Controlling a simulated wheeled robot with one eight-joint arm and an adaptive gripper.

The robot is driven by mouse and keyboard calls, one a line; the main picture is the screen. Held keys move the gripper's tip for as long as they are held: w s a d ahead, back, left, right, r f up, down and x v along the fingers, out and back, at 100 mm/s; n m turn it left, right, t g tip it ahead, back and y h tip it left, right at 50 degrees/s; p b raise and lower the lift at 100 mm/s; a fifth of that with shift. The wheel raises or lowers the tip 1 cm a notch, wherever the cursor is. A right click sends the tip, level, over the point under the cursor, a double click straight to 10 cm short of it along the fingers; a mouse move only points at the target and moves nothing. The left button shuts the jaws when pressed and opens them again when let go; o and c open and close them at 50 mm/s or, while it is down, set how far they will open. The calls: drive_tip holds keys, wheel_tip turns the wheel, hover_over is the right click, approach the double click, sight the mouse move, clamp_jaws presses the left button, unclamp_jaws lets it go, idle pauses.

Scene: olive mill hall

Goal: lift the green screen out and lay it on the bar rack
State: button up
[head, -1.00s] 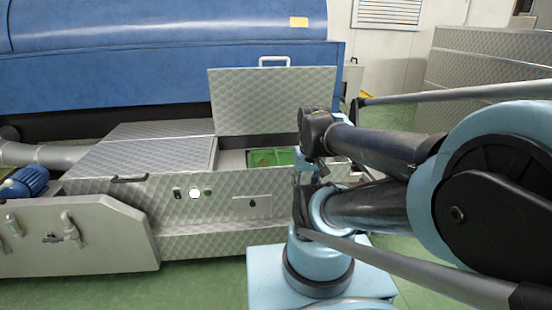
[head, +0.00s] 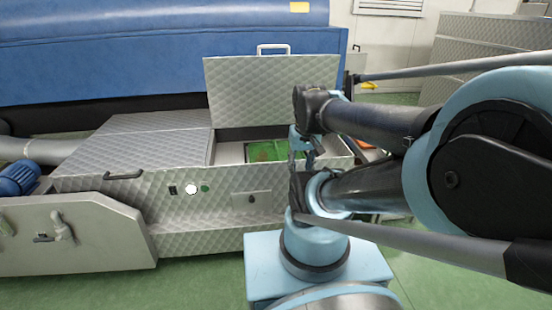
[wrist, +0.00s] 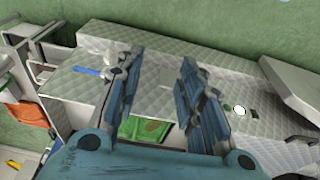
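The green screen (head: 262,152) lies inside the open compartment of the quilted metal machine, under a raised lid (head: 270,92). It has a brownish patch on it. In the wrist view the green screen (wrist: 134,130) shows between my fingers, partly hidden by the gripper body. My gripper (head: 303,158) hangs at the right side of the opening in the head view. In the wrist view my gripper (wrist: 160,72) has its two blue-grey fingers spread wide with nothing between them. I cannot make out the bar rack for certain.
The compartment's front wall carries a white button (head: 191,190) and a small plate (head: 251,199). A blue drum housing (head: 180,70) stands behind. A blue bar-like thing (wrist: 88,71) and an orange thing (wrist: 30,114) show at the wrist view's left.

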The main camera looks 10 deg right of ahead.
drive_tip(key=w+r, duration=0.5)
drive_tip(key=w, duration=0.8)
drive_tip(key=t, duration=0.2)
hover_over(276, 146)
drive_tip(key=s, duration=0.6)
wheel_tip(276, 146, down, 12)
drive_tip(key=x, duration=1.1)
drive_tip(key=shift+w+d+f, duration=0.15)
drive_tip(key=shift+d, duration=0.05)
drive_tip(key=shift+x, duration=2.7)
drive_tip(key=shift+w+a, duration=0.1)
drive_tip(key=shift+a, duration=0.05)
clamp_jaws()
